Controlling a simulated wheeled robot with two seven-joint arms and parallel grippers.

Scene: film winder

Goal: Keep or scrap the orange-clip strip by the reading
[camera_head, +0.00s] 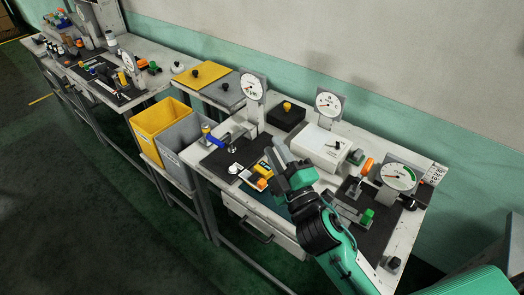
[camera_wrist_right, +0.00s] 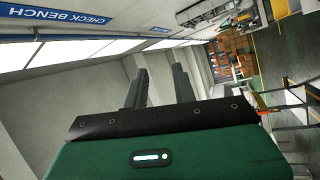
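My right gripper (camera_head: 278,152) is over the middle of the near bench, its green body hiding part of the bench top. In the right wrist view its two dark fingers (camera_wrist_right: 160,88) stand apart with nothing between them. A small orange piece (camera_head: 261,184) lies by a yellow piece (camera_head: 261,169) just left of the gripper. Another orange piece (camera_head: 367,166) is at the right, beside a dial gauge (camera_head: 398,176). I cannot tell which orange piece is the strip's clip. Two more upright dials, left (camera_head: 252,87) and right (camera_head: 329,102), stand at the back. Their readings are too small to read.
A yellow bin (camera_head: 150,119) and a grey bin (camera_head: 172,137) stand left of the bench. Yellow (camera_head: 190,78) and grey (camera_head: 226,96) panels lie behind them. A white box (camera_head: 318,146) and a black block (camera_head: 286,117) stand behind my gripper. A second bench is farther left.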

